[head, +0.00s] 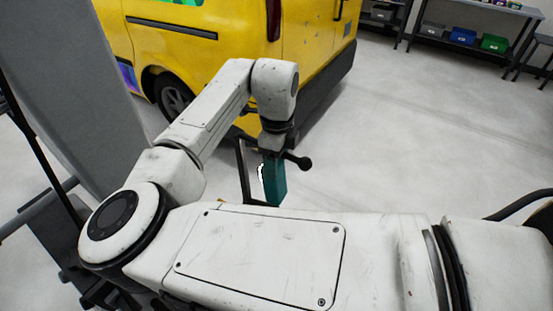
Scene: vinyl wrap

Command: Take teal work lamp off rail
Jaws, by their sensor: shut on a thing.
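The teal work lamp (277,183) hangs below the end of my arm, near the middle of the head view. It is a teal block with a pale, bright face on its left side. My gripper (273,152) is shut on the lamp at its top; the fingers are dark and small here. My own arm hides the lamp's lower end. A thin dark bar (243,170) stands just left of the lamp. I cannot tell whether this bar is the rail, or whether the lamp touches it.
A yellow van (230,45) stands behind my arm. A grey panel (70,85) rises at the left, with dark metal framework below it. Shelves with blue and green bins (494,43) stand at the far right. The pale floor (400,130) right of the van is clear.

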